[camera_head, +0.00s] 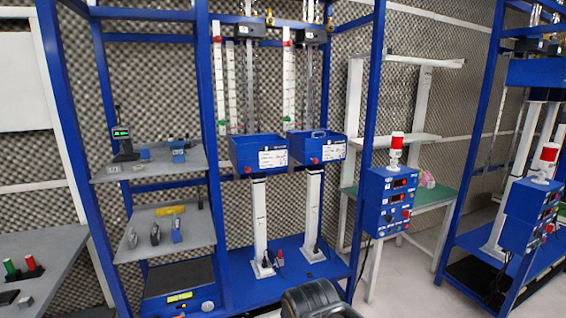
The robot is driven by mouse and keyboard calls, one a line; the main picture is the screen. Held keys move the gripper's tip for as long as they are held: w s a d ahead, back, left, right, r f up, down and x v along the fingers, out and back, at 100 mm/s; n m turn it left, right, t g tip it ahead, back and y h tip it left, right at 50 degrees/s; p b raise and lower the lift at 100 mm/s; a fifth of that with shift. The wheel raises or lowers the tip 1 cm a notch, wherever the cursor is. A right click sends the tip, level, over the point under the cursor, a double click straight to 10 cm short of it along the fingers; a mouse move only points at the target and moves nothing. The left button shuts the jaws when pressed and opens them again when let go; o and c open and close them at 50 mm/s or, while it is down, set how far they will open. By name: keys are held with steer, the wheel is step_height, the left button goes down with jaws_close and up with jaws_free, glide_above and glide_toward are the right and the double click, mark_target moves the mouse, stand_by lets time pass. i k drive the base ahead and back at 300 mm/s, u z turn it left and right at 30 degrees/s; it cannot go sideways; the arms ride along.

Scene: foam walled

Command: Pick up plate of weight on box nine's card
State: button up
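Two blue boxes with white cards stand side by side on white posts in the blue frame. They are the left box (243,150) with its card (272,159) and the right box (304,150) with its card (332,152). The writing on both cards is too small to read, so I cannot tell which box is nine. I cannot make out a weight plate for certain. A dark rounded part of my own arm shows at the bottom centre. My gripper's fingers are not in view.
The left shelves hold a gauge with a green display (121,133) and several small metal pieces. A blue control box (388,203) with a red lamp (397,141) stands at the right post. A green-topped bench (405,197) is behind. Floor shows at the lower right.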

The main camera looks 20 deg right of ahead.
mark_target(176, 231)
steer(key=u, duration=0.4)
steer(key=k, duration=0.55)
steer(key=u, duration=1.35)
steer(key=i, duration=2.15)
steer(key=z, duration=1.45)
steer(key=i, duration=0.8)
steer(key=z, duration=0.8)
